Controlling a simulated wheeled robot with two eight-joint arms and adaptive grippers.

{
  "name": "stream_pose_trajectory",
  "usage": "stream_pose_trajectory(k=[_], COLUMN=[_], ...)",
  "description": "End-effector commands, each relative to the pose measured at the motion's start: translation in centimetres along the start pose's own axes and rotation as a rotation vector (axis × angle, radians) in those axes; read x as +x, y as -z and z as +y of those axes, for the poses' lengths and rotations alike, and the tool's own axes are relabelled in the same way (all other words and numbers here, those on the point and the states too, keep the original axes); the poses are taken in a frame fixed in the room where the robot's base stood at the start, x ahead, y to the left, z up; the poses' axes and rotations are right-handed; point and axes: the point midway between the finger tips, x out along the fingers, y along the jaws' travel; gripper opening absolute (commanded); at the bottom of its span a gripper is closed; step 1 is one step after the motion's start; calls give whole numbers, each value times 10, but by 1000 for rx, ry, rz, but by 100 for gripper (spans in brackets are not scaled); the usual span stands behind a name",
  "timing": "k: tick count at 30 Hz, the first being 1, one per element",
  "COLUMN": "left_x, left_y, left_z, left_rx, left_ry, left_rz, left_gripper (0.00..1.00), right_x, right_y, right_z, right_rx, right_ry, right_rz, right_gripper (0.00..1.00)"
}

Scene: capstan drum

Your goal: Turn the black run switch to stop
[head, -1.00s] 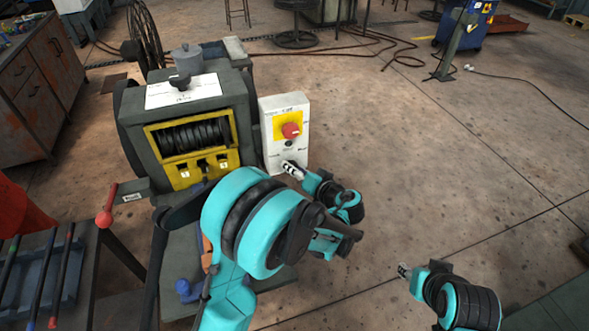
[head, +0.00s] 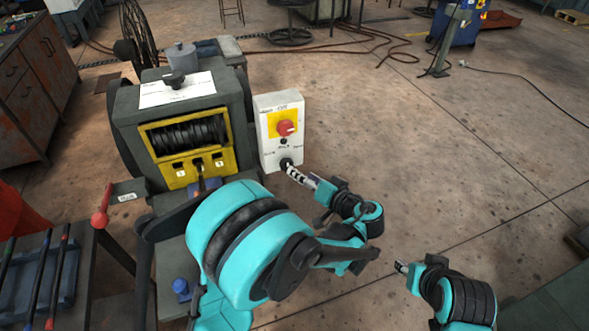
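The white control box (head: 269,151) stands upright on the right side of the drum machine. The small labels beside the switch are too blurred to read. My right gripper (head: 400,267) hangs over bare floor at the lower right, away from the box; its finger gap is unclear.
The drum machine (head: 124,120) with its yellow-framed window stands left of the box. A red-knobbed lever (head: 101,218) sticks up at its left. A rack of rods (head: 38,270) is at the lower left. The floor right of the box is clear.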

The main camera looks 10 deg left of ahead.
Motion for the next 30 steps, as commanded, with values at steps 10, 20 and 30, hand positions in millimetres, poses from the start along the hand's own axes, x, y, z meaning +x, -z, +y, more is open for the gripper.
stream_pose_trajectory(k=[10, 20, 30], left_x=[-43, -45, -36], left_y=[0, 0, -6], left_z=[0, 0, -14], left_rx=[0, -1, 23], left_ry=[0, 1, -35], left_rz=[0, 0, -49], left_gripper=[58, 58, 58], right_x=[0, 0, 0], right_y=[0, 0, 0], right_z=[0, 0, 0], right_rx=[0, 0, 0], right_ry=[0, 0, 0], right_rz=[0, 0, 0], right_gripper=[40, 40, 40])
